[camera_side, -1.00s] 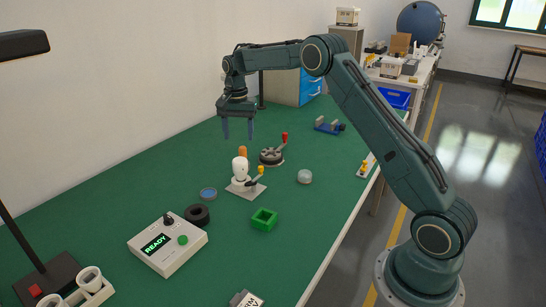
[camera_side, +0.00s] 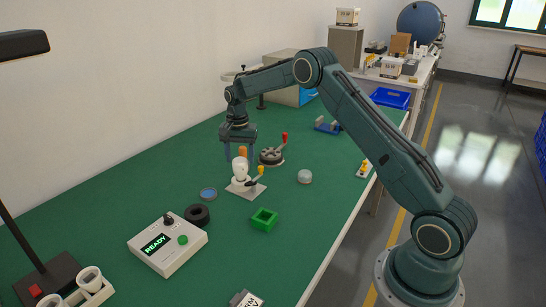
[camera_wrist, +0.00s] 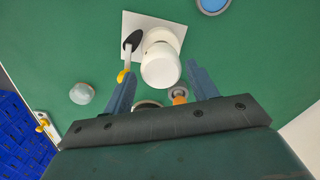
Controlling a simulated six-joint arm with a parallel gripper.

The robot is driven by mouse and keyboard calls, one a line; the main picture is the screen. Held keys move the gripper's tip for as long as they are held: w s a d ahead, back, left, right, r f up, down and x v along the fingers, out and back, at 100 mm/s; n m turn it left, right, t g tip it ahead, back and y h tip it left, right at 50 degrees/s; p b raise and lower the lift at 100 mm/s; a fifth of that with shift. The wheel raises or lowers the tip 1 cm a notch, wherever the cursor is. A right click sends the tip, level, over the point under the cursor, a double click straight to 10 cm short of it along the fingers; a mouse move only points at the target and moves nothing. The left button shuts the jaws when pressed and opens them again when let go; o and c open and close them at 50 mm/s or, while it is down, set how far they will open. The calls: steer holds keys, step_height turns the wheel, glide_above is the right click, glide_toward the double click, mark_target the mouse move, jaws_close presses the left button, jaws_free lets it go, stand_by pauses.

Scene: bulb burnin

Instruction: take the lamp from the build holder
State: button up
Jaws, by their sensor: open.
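The lamp is a white rounded bulb (camera_side: 239,168) standing upright in the build holder (camera_side: 247,191), a pale square plate with a black-based lever with a yellow tip (camera_side: 261,169). In the wrist view the lamp (camera_wrist: 160,67) is seen from above, with the holder plate (camera_wrist: 172,32) behind it and the lever (camera_wrist: 127,57) on its left. My gripper (camera_side: 239,156) is open and empty, fingers pointing down, just above and behind the lamp in the side view. In the wrist view the fingers (camera_wrist: 162,75) lie either side of the lamp's near edge; contact cannot be told.
An orange-handled item (camera_wrist: 179,96) stands close to the lamp, near the right finger. A dark round fixture with a red handle (camera_side: 272,156), a grey puck (camera_side: 304,176), a green block (camera_side: 264,219), a black ring (camera_side: 196,215) and a blue disc (camera_side: 208,194) surround the holder. A control box reads READY (camera_side: 168,243).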

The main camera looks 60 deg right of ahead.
mark_target(240, 169)
steer(key=shift+f, duration=0.2)
steer(key=shift+a+f, duration=0.1)
steer(key=shift+f, duration=2.5)
steer(key=c, duration=0.7)
